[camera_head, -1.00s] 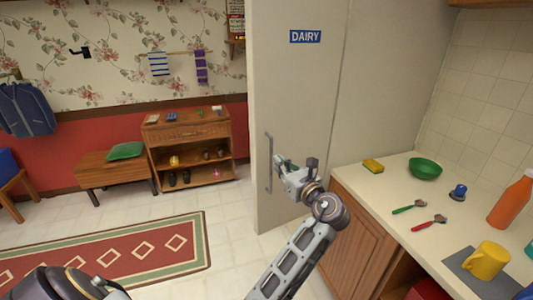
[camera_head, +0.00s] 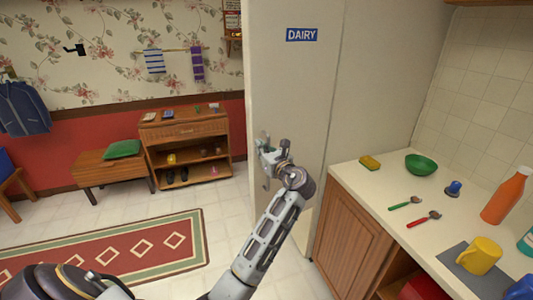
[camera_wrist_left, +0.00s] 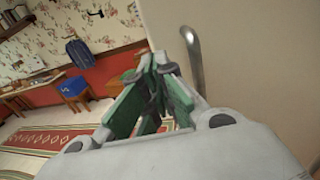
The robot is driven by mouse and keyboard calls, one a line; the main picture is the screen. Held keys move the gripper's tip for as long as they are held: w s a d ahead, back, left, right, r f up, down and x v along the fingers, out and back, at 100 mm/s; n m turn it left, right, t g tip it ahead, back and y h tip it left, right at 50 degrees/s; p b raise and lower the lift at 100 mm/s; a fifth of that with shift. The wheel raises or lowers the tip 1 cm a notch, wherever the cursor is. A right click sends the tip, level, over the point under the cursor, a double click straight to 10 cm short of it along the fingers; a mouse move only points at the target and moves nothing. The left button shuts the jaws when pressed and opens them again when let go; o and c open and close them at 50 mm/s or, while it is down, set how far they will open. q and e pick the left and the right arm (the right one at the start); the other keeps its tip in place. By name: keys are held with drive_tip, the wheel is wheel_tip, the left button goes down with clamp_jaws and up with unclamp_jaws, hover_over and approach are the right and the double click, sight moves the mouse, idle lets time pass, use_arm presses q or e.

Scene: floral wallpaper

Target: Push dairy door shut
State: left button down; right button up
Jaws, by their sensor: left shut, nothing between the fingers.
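The dairy door (camera_head: 300,90) is a tall pale panel with a blue DAIRY label (camera_head: 301,35). Its metal bar handle (camera_wrist_left: 193,58) shows beside the fingers in the left wrist view; in the head view my gripper mostly covers it. My left gripper (camera_head: 263,145) is near the door's left edge, at the handle's height. It is shut and empty, its green-and-grey fingers (camera_wrist_left: 154,75) together at the tips. I cannot tell whether it touches the door or how far the door stands open. My right gripper is not in view.
A counter (camera_head: 378,185) with a green bowl (camera_head: 421,165), a yellow sponge (camera_head: 370,162), a yellow mug (camera_head: 480,256) and an orange bottle (camera_head: 506,197) stands at the right. A wooden shelf unit (camera_head: 186,132) and a bench (camera_head: 100,165) stand behind at left. Floor and red rug (camera_head: 110,250) are clear.

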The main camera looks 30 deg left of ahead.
use_arm(q)
drive_tip(key=x, duration=0.3)
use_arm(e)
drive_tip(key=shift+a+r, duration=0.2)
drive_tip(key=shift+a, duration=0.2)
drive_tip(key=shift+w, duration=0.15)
